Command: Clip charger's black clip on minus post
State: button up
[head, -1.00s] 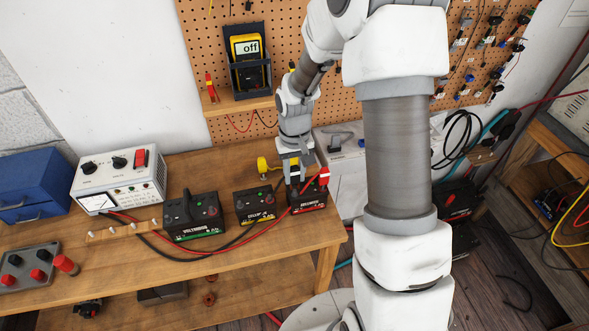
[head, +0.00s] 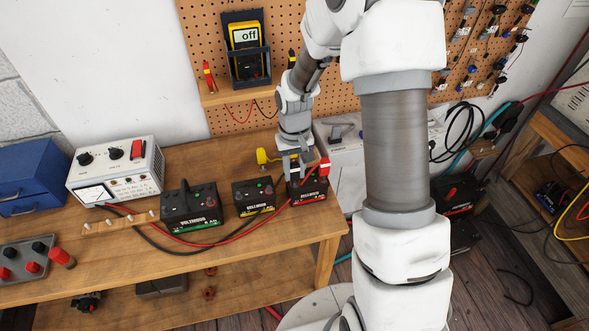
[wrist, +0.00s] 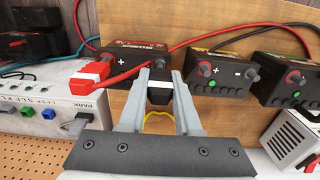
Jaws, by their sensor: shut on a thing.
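My gripper (head: 294,178) is at the red-striped battery (head: 308,191) at the bench's right end. In the wrist view my gripper (wrist: 159,88) is shut on the black clip (wrist: 159,93), which sits between the fingertips at the battery's front. The red clip (wrist: 92,72) is on the plus side of this battery (wrist: 122,61); it also shows in the head view (head: 324,167). The minus post is hidden behind the fingers and clip, so I cannot tell whether the clip touches it. The white charger (head: 116,172) stands at the left with red and black leads.
A yellow-striped battery (head: 254,194) and a green-striped battery (head: 190,206) stand to the left. Red and black cables lie along the bench (head: 110,262). A yellow object (head: 263,156) lies behind my gripper. A grey-white box (head: 345,150) stands behind the bench's right end.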

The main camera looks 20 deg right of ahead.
jog(key=o, duration=1)
jog(key=shift+r, duration=0.15)
notch_tip(320, 180, up, 8)
jog(key=p, duration=0.5)
jog(key=shift+r+p, duration=0.15)
jog(key=shift+p, duration=0.15)
